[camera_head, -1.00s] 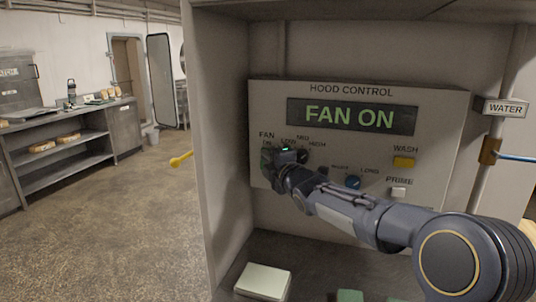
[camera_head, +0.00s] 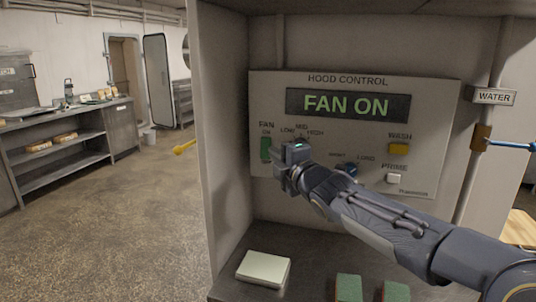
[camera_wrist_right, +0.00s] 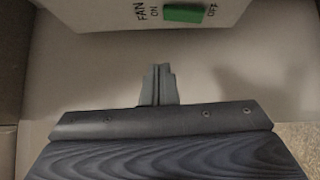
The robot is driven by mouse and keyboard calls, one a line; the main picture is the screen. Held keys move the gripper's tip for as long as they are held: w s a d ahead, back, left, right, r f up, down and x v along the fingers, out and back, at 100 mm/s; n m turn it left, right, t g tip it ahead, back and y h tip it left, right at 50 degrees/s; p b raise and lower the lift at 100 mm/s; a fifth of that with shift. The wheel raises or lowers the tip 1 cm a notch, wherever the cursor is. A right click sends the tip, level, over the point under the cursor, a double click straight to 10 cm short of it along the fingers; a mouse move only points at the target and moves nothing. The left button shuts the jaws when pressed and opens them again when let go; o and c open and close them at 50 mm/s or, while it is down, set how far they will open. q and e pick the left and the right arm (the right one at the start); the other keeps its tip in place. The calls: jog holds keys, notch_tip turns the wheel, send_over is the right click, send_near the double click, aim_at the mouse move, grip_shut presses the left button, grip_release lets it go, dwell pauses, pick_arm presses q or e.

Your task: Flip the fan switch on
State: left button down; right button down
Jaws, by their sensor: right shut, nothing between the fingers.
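The hood control panel (camera_head: 360,125) is on the wall of the recess, and its display (camera_head: 346,104) reads FAN ON in green. The green fan switch (camera_head: 265,148) is at the panel's left, under the FAN and ON labels; its lower part is partly hidden by my arm. In the wrist view the green switch (camera_wrist_right: 183,13) sits between the ON and OFF labels, nearer ON. My right gripper (camera_wrist_right: 158,84) is shut and empty, apart from the switch. In the head view the right gripper (camera_head: 283,160) is just right of the switch. The left gripper is not in view.
A pale block (camera_head: 263,268) and green pads (camera_head: 349,288) lie on the counter below. A blue-handled water valve (camera_head: 510,145) is at right. Open floor lies left.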

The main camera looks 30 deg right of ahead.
jog(key=shift+s, duration=1.45)
jog(key=s+a+f+m+g+y, duration=0.2)
jog(key=s+a+f+m+g, duration=0.4)
jog(key=s+f, duration=0.7)
jog(key=s+a+f+m+g+y, duration=0.3)
jog(key=s+a+f+m+g, duration=0.4)
jog(key=s+a+f+m, duration=0.4)
notch_tip(320, 180, down, 3)
jog(key=s+m, duration=0.2)
jog(key=shift+s, duration=0.35)
jog(key=shift+r, duration=0.1)
